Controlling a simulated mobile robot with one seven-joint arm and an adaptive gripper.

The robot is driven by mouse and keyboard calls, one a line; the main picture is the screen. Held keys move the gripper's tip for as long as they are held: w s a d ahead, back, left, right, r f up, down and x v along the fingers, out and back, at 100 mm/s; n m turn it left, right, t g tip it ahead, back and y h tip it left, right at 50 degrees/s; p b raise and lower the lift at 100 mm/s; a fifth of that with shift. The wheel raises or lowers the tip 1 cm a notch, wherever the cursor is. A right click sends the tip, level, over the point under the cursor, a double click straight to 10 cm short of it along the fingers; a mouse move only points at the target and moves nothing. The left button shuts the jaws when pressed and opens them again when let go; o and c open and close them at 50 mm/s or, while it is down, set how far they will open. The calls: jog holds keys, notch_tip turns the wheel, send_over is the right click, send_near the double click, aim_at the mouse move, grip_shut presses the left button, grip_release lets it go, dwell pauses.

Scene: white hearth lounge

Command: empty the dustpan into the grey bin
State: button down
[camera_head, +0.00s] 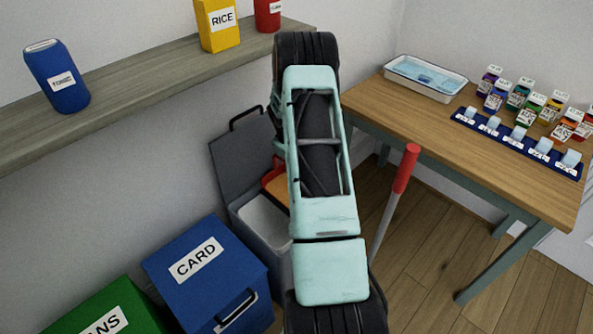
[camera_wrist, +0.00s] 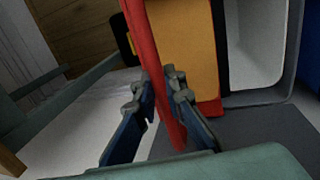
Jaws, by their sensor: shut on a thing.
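The grey bin (camera_head: 222,172) stands on the floor below the shelf with its lid up. Its pale inside shows in the head view, and its rim (camera_wrist: 290,55) and opening show at upper right in the wrist view. The dustpan (camera_head: 272,178), with a red edge and an orange-brown face, shows beside my arm at the right of the bin opening. In the wrist view the dustpan (camera_wrist: 185,45) is close up, its red part between the fingers of my gripper (camera_wrist: 168,78). My gripper is shut on it; my arm hides the gripper in the head view. I cannot see any dustpan contents.
A blue CARD bin (camera_head: 205,280) and a green bin (camera_head: 105,315) stand left of the grey bin. A red-gripped pole (camera_head: 405,170) leans right of my arm. A wooden table (camera_head: 420,120) with a tray and several bottles is at right. A shelf (camera_head: 130,85) runs above.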

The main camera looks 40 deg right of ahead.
jog(key=shift+a+r+h+b, duration=0.3)
jog(key=shift+a+h+b, duration=0.45)
jog(key=shift+b, duration=0.5)
jog(key=shift+a+r, duration=0.1)
jog(key=shift+a, duration=0.05)
jog(key=shift+s+a+r+h+b, duration=0.15)
jog(key=shift+a+h+b, duration=0.3)
jog(key=shift+b, duration=0.8)
jog(key=shift+s+a+r+t+h+b, duration=0.15)
jog(key=shift+a+h+b, duration=0.4)
jog(key=shift+b, duration=1)
jog(key=shift+a+r+t+h+b, duration=0.25)
jog(key=shift+a+b, duration=0.35)
jog(key=shift+b, duration=0.95)
jog(key=shift+s+a+r+h+b, duration=0.15)
jog(key=shift+a+h+b, duration=0.65)
jog(key=shift+b, duration=1.2)
jog(key=shift+s+a+r+h+b, duration=0.1)
jog(key=shift+a+h+b, duration=0.65)
jog(key=shift+b, duration=1.2)
jog(key=shift+a+r, duration=0.1)
jog(key=shift+a, duration=0.05)
